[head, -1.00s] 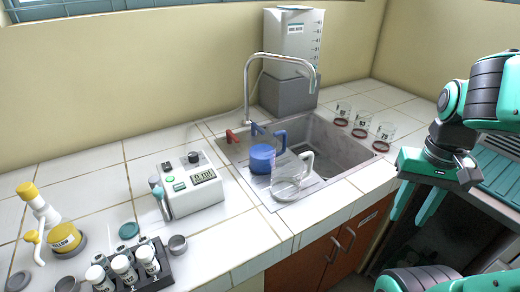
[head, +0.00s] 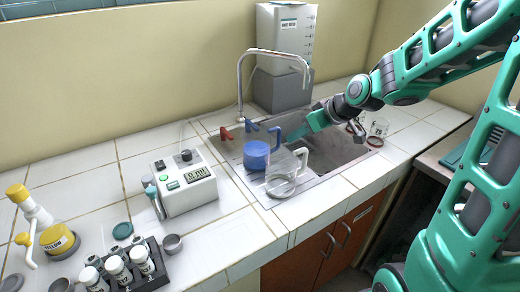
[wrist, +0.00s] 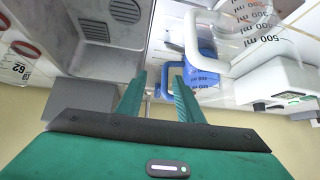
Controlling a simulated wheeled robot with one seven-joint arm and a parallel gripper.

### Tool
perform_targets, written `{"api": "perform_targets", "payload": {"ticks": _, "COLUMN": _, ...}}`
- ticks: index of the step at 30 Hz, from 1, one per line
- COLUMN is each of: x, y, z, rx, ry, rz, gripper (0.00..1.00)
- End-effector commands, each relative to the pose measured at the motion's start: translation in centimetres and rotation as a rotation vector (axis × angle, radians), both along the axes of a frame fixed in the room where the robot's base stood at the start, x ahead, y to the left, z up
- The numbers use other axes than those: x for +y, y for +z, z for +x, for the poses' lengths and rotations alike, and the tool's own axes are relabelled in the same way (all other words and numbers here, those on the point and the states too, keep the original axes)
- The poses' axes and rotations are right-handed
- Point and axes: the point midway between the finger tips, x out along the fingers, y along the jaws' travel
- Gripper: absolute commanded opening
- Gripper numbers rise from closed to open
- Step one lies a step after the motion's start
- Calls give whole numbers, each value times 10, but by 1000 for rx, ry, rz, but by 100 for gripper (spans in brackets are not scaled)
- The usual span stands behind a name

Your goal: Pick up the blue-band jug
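The blue jug (head: 256,155) stands upright on the sink's drainboard, with its blue handle on its right side. A clear jug with a white handle (head: 283,180) stands just in front of it. My gripper (head: 290,136) is over the sink, to the right of the blue handle. In the wrist view my gripper (wrist: 158,80) is open and empty. The blue jug (wrist: 207,72) shows there beyond the right finger, its handle close to that fingertip. The clear jug's white handle crosses in front of it. Contact with the handle cannot be told.
A lidded dispenser (head: 284,40) stands at the back. Red-based beakers (head: 378,128) stand right of the sink, partly behind my arm. A white instrument (head: 187,184) sits left.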

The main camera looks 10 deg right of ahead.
Motion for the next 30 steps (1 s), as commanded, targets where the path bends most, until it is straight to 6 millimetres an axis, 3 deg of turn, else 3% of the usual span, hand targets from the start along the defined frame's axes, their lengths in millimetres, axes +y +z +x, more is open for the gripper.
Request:
{"api": "perform_targets", "payload": {"ticks": 6, "x": 20, "y": -9, "z": 20, "rx": -69, "ry": 85, "rz": -5, "gripper": 33}}
{"api": "perform_targets", "payload": {"ticks": 30, "x": 40, "y": -66, "z": 73, "rx": -71, "ry": 81, "rz": -7, "gripper": 33}}
